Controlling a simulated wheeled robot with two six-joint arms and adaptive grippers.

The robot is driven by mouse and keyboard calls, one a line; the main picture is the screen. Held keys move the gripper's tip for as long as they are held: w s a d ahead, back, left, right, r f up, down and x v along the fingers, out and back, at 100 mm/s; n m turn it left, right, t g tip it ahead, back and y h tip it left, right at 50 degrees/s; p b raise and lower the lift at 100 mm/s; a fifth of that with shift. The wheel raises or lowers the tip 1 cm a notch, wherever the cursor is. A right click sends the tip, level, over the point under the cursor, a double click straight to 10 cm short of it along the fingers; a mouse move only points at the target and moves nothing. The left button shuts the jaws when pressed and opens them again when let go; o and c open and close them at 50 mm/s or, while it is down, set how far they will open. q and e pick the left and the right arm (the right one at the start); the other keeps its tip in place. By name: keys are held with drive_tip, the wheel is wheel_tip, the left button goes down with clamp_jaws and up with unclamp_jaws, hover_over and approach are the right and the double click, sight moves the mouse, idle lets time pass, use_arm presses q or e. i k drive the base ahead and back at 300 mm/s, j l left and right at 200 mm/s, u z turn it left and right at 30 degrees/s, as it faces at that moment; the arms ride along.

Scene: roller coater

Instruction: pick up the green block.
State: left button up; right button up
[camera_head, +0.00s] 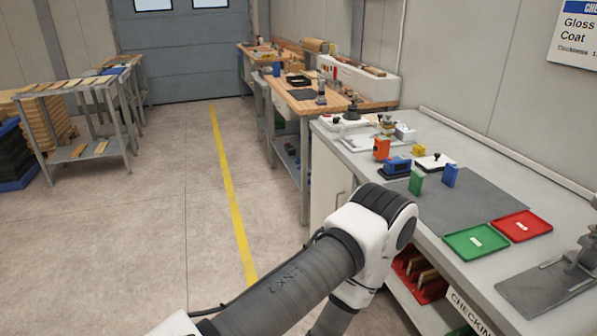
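The green block (416,182) stands upright near the left edge of the dark grey mat (470,205) on the bench at the right. A blue block (450,175) stands upright just to its right, with a small gap between them. One of my arms crosses the lower middle, its bent joint in front of the bench's near edge and below the green block in the picture. Neither gripper is in view, and nothing of mine visibly touches the block.
A green tray (455,247) and a red tray (522,216) lie at the mat's near right. A blue device (396,166), an orange item (381,148) and a yellow item (418,150) stand behind the blocks. A grey stand (580,262) is at far right. Open floor lies left.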

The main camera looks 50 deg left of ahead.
sight(416, 178)
drive_tip(key=u, duration=0.85)
drive_tip(key=i+j+z, duration=0.2)
drive_tip(key=j+z, duration=0.3)
drive_tip(key=i+j+z, duration=0.1)
drive_tip(key=j+z, duration=0.85)
drive_tip(key=i+j, duration=0.05)
drive_tip(key=j, duration=0.05)
